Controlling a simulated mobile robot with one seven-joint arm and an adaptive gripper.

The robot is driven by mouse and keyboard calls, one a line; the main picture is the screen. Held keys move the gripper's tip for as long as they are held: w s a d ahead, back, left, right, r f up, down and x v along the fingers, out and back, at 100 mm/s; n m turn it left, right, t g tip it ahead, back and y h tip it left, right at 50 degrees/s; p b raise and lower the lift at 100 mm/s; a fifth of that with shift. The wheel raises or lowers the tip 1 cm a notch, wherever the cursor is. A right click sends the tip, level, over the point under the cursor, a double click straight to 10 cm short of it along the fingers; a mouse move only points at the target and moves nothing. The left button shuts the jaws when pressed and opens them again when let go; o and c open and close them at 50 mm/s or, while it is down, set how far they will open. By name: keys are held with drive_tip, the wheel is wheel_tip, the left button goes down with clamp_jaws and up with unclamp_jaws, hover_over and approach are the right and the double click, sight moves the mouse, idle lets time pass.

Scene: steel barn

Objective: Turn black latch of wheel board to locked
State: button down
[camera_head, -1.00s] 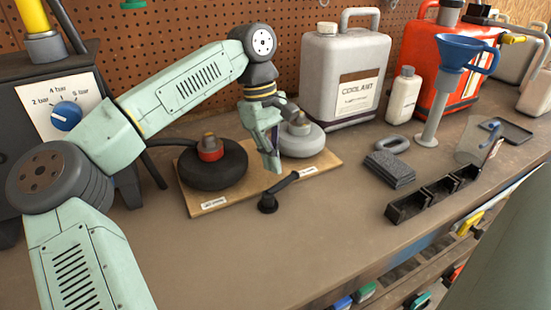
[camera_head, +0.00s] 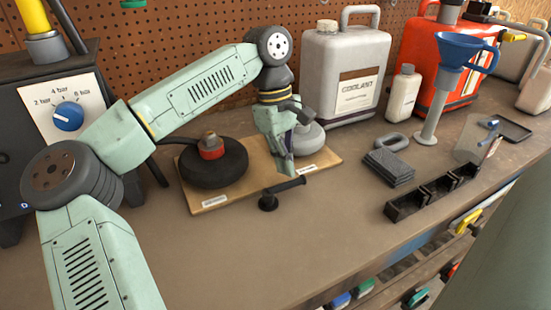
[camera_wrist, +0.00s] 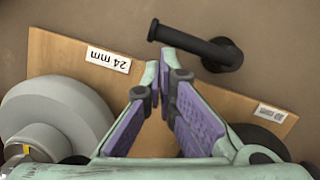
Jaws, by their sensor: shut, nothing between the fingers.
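The wheel board (camera_head: 240,190) is a wooden plank carrying a black wheel (camera_head: 212,165) and a grey wheel (camera_head: 308,140). The black latch (camera_head: 286,189) stands at its front edge, its bar slanting up and right from the pivot. In the wrist view the latch (camera_wrist: 185,40) has its bar's free end at upper left and its pivot on the right. My gripper (camera_head: 287,170) is shut and empty, tips down, just behind the bar. In the wrist view its tips (camera_wrist: 160,70) sit close below the bar; contact is unclear. My gripper partly hides the grey wheel.
A grey coolant jug (camera_head: 345,70), a white bottle (camera_head: 403,95) and a blue funnel (camera_head: 458,50) stand behind and right. A dark block (camera_head: 389,168) and a black tray (camera_head: 430,193) lie to the right. The bench in front of the latch is clear.

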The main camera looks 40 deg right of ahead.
drive_tip(key=v, duration=1.2)
